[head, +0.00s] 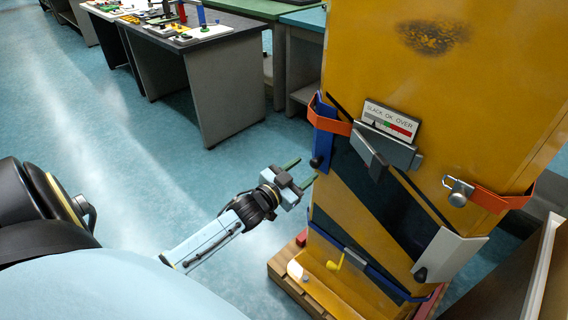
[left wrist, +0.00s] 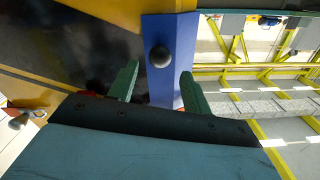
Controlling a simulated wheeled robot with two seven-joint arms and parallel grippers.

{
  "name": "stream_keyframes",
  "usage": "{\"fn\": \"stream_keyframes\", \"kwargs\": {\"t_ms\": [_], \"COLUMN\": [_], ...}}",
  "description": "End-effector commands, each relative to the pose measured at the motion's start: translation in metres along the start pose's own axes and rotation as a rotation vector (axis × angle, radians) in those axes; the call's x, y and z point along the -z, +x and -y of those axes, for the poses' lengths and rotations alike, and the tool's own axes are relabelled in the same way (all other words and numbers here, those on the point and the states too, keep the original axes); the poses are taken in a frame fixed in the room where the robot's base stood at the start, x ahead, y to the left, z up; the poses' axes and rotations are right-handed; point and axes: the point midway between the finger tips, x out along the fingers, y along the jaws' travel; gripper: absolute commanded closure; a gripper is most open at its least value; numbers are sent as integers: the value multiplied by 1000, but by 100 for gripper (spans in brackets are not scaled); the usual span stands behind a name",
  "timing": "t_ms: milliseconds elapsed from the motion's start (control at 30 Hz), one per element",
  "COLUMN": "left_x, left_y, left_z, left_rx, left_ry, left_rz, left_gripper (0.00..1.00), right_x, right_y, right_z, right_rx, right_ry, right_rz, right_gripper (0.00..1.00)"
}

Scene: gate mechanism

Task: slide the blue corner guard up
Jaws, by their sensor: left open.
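My left gripper (head: 301,173) is open and empty, just left of and a little below the guard's lower end. In the left wrist view, the blue corner guard (left wrist: 178,30) lies ahead with its black knob (left wrist: 160,56) between the lines of the two green fingers (left wrist: 160,78). I cannot tell whether a finger touches it. My right gripper is not in view.
A white corner guard (head: 450,255) sits at the cabinet's lower right, and a padlock (head: 458,192) hangs by the right orange strap. A gauge plate (head: 390,120) is on the front. Another strap (head: 360,262) crosses lower down. The floor (head: 150,170) left of the cabinet is clear.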

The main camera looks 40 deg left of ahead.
Motion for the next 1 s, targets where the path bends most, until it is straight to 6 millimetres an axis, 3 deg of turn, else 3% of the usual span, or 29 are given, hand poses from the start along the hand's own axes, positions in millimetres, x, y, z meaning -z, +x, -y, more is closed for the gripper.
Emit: {"fn": "stream_keyframes", "kwargs": {"t_ms": [200, 400, 1000], "left_x": [1, 1, 1], "left_y": [-46, -71, -78], "left_z": [0, 0, 0], "left_rx": [0, 1, 1], "left_ry": [-1, -1, 0], "left_rz": [1, -1, -3], "left_gripper": [51, 51, 51], "right_x": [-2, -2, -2], "right_y": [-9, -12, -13], "right_z": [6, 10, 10], "right_rx": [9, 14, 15], "right_ry": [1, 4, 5], "right_rz": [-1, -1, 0], "right_gripper": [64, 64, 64]}}
